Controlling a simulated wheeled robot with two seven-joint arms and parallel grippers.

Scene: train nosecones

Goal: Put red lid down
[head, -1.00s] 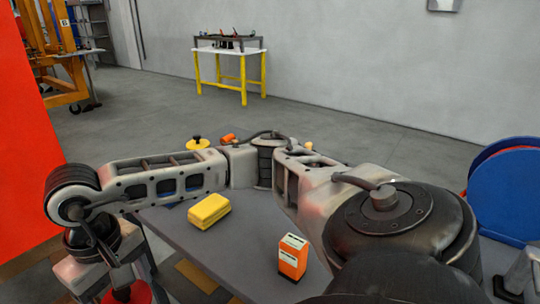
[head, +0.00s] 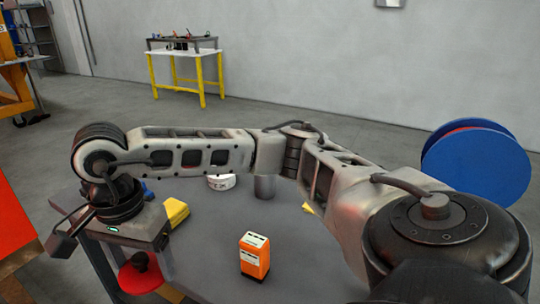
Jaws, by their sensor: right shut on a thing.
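The red lid (head: 142,279) is a round disc with a dark knob on top, low at the left in the head view. My right arm reaches across from the right and bends down at the left. Its gripper (head: 139,254) is shut on the red lid, around the knob. The lid hangs at the left edge of the grey table (head: 210,255); I cannot tell its height from this angle. The fingertips are mostly hidden by the gripper body. My left gripper is not in view.
On the table are an orange box (head: 255,257), a yellow block (head: 176,211), a white container (head: 221,182) and a grey cylinder (head: 265,187). A blue reel (head: 477,165) stands at the right. A yellow-legged bench (head: 187,67) is at the back.

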